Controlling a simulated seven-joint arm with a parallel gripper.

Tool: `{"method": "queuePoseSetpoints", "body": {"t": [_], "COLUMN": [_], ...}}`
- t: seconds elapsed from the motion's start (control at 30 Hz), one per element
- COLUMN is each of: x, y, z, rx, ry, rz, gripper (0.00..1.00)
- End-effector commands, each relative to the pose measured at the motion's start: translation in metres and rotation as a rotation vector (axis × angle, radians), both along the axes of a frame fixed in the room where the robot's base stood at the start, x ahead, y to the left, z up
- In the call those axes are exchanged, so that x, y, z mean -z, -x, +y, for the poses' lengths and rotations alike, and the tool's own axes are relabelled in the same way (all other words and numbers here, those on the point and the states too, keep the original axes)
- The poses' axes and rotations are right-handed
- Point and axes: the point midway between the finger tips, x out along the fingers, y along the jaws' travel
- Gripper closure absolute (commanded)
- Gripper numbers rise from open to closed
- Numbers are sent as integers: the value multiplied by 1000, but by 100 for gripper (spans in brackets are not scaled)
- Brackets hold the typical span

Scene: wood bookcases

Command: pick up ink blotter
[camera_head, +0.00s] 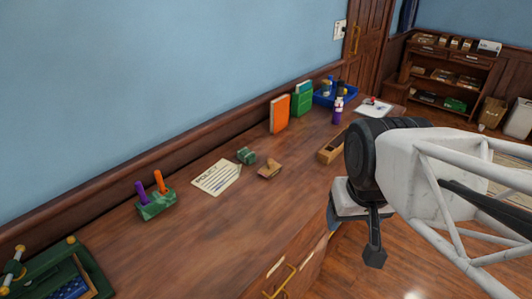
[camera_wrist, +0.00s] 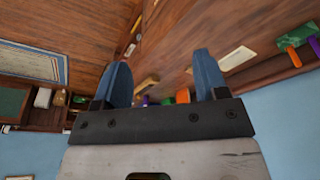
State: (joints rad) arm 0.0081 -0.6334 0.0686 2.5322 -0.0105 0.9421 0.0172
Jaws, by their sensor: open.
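The ink blotter seems to be the small light-brown wooden block with a raised handle (camera_head: 269,170). It rests on the wooden desk (camera_head: 215,235), right of a paper sheet headed "POLICY" (camera_head: 217,178) and a small dark green object (camera_head: 246,156). My gripper (camera_head: 353,238) is at the desk's right front side, apart from the block. In the wrist view my gripper (camera_wrist: 163,75) shows two blue fingers spread wide with nothing held between them. I cannot clearly make out the block in the wrist view.
A wooden box (camera_head: 332,149) lies between the block and my arm. A green pen holder (camera_head: 156,206) stands left.

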Motion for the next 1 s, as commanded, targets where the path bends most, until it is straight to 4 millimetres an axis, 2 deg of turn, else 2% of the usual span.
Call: {"method": "queuePoseSetpoints", "body": {"t": [0.37, 0.57, 0.77, 1.0], "x": [-1, -4, -11, -14], "y": [-2, -19, -56, -116], "z": [0, 1, 4, 10], "rx": [-5, -46, -140, -287], "ry": [1, 10, 27, 52], "rz": [1, 9, 27, 54], "gripper": [37, 37, 37, 37]}}
